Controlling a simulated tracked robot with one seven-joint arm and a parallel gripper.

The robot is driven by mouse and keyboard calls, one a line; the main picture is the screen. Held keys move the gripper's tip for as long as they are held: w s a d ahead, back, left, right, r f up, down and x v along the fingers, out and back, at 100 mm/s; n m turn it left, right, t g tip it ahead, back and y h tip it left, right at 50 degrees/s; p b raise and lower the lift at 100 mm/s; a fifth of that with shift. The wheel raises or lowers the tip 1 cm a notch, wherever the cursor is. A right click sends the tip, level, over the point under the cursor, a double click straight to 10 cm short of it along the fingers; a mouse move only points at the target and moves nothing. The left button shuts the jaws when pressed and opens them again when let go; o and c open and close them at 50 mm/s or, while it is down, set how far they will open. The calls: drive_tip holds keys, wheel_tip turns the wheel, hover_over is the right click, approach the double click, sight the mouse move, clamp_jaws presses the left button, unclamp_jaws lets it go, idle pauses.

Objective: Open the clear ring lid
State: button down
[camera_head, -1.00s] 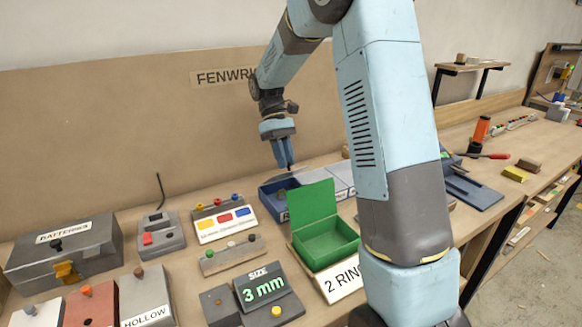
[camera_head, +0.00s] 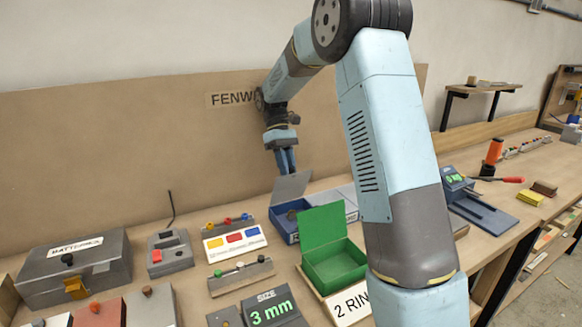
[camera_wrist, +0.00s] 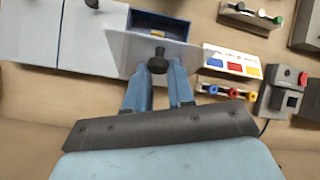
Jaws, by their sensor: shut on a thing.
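A pale, see-through-looking lid (camera_head: 291,187) stands tilted up at the back of the left compartment of a blue box (camera_head: 283,226). The wrist view shows the lid (camera_wrist: 135,52) with a black knob (camera_wrist: 157,59) on it. My gripper (camera_head: 286,170) is shut on this knob, with its blue fingers on either side of it in the wrist view (camera_wrist: 160,72). The compartment beneath is open, with a dark round item (camera_head: 292,214) inside that is too small to make out. The lid partly hides the compartment in the wrist view.
Neighbouring pale lids (camera_wrist: 92,45) lie flat beside the raised one. A green open box (camera_head: 333,258) stands in front of the blue box. A panel with coloured shapes (camera_head: 234,240) stands to the left. The back board (camera_head: 150,155) rises behind.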

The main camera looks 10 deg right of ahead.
drive_tip(key=shift+w+d+f, duration=0.1)
drive_tip(key=shift+d+f, duration=0.15)
drive_tip(key=shift+d, duration=0.25)
drive_tip(key=c, duration=1.3)
unclamp_jaws()
drive_tip(key=shift+w, duration=0.1)
drive_tip(key=o, duration=0.3)
drive_tip(key=shift+a, duration=0.1)
drive_tip(key=shift+o, duration=0.2)
drive_tip(key=shift+a+r, duration=0.1)
drive_tip(key=shift+r, duration=0.05)
drive_tip(key=s+d+r, duration=0.1)
drive_tip(key=s+r, duration=1.1)
drive_tip(key=s, duration=0.2)
drive_tip(key=shift+d+r, duration=0.15)
drive_tip(key=shift+r, duration=0.15)
